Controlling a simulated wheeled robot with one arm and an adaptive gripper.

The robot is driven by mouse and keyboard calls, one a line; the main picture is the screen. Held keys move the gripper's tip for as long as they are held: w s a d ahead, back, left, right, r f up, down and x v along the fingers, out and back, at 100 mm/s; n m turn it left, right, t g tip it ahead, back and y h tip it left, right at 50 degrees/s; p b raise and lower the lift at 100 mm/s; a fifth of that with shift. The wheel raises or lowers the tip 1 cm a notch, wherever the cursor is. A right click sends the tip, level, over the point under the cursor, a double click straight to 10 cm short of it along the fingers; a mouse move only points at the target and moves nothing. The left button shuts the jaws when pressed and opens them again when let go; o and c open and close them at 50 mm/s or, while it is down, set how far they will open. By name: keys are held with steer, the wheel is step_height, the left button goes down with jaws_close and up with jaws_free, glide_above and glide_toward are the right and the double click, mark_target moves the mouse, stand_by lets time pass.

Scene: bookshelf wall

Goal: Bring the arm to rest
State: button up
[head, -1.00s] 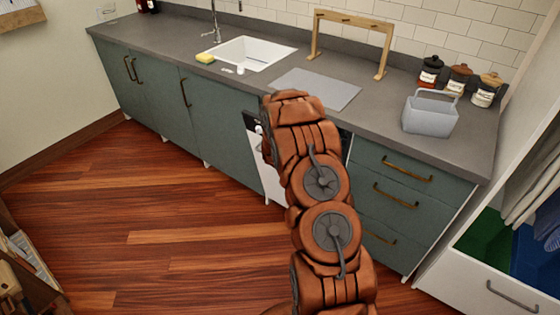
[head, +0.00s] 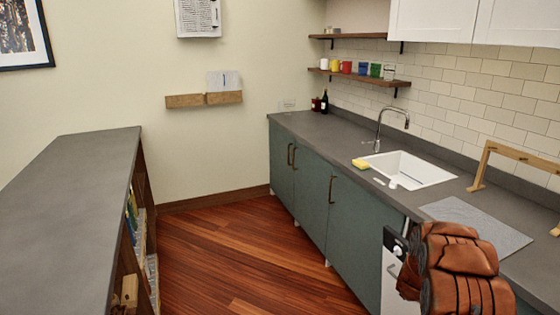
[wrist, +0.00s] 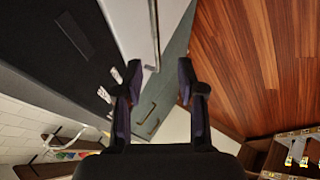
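My arm shows at the lower right of the head view, bent in front of the counter edge, with only its upper part in frame. The dark end of my gripper partly shows beside it, near a white appliance front (head: 392,285). In the wrist view my gripper (wrist: 158,75) has its two dark fingers spread well apart. Nothing is held between them. Beyond the fingers are the green cabinet fronts (wrist: 172,88) and the wooden floor (wrist: 240,60).
The kitchen counter (head: 345,140) runs along the right, with a sink (head: 415,168), yellow sponge (head: 361,164), grey mat (head: 480,225) and wooden frame (head: 510,155). A long dark-topped bookshelf (head: 70,200) stands at left. The floor (head: 245,255) between them is clear.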

steer(key=s+a+r+m+g+y, duration=0.1)
steer(key=s+a+r+g+y, duration=0.1)
steer(key=s+a+r, duration=0.8)
steer(key=s+a+r+m+g+y, duration=0.1)
steer(key=s+a+r+y, duration=0.25)
steer(key=a+r, duration=0.75)
steer(key=s+a+r+m+g, duration=0.1)
steer(key=s+a+r, duration=0.1)
steer(key=s, duration=0.9)
steer(key=s+a+r+m+g, duration=0.1)
steer(key=s+a, duration=0.4)
steer(key=s, duration=0.6)
steer(key=s+a+r+m+g, duration=0.1)
steer(key=s+a+r+g, duration=0.2)
steer(key=s, duration=0.8)
steer(key=shift+s+a+r+h, duration=0.25)
steer(key=shift+a+r+h, duration=0.15)
steer(key=shift+a, duration=0.25)
